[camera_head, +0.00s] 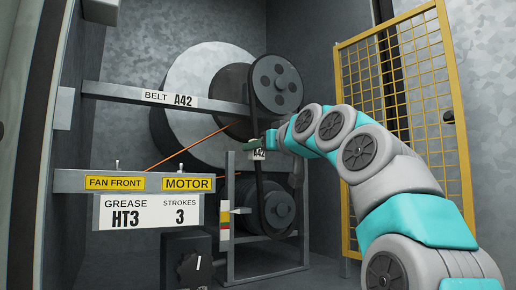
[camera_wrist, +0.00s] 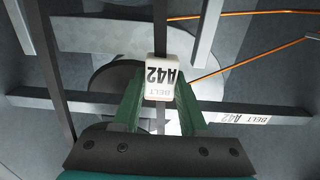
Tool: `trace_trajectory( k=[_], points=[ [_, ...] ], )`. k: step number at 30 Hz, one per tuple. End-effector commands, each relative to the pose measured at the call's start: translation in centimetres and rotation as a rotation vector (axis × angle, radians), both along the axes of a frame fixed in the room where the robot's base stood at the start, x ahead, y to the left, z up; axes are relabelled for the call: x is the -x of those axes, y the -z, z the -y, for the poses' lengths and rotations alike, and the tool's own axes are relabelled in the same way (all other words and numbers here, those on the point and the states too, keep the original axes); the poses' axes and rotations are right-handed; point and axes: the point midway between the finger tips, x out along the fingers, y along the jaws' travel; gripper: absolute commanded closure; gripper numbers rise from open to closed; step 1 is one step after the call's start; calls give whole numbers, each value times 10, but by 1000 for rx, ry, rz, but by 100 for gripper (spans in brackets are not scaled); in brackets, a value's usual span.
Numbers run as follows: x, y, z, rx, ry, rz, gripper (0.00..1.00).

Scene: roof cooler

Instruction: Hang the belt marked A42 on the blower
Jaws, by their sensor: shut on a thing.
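My gripper (camera_head: 266,148) is shut on the white A42 tag of the belt (camera_head: 258,155), in front of the blower. The tag (camera_wrist: 160,77) is between my green fingers (camera_wrist: 158,98) in the wrist view, its lettering upside down. The dark belt strand (camera_head: 252,110) runs up from the tag along the left edge of the large upper pulley (camera_head: 277,85) and down toward the lower pulley (camera_head: 279,211). I cannot tell whether the belt is seated in either groove. The big round grey blower housing (camera_head: 190,75) is behind the upper pulley.
A grey bar with a "BELT A42" label (camera_head: 170,98) crosses left of the upper pulley. Below it are a FAN FRONT / MOTOR bar (camera_head: 140,183) and a grease sign (camera_head: 140,213). A thin orange line (camera_head: 185,148) slants behind. A yellow mesh door (camera_head: 405,80) is at right.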

Motion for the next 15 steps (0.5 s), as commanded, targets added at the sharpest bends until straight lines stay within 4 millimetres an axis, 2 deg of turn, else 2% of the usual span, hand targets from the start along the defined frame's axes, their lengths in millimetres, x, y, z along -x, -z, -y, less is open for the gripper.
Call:
trace_trajectory(
  k=[7,8,15],
  points=[
    [0,0,0,-1,0,1,100],
    [0,0,0,-1,0,1,57],
    [0,0,0,0,0,0,30]
  ],
)
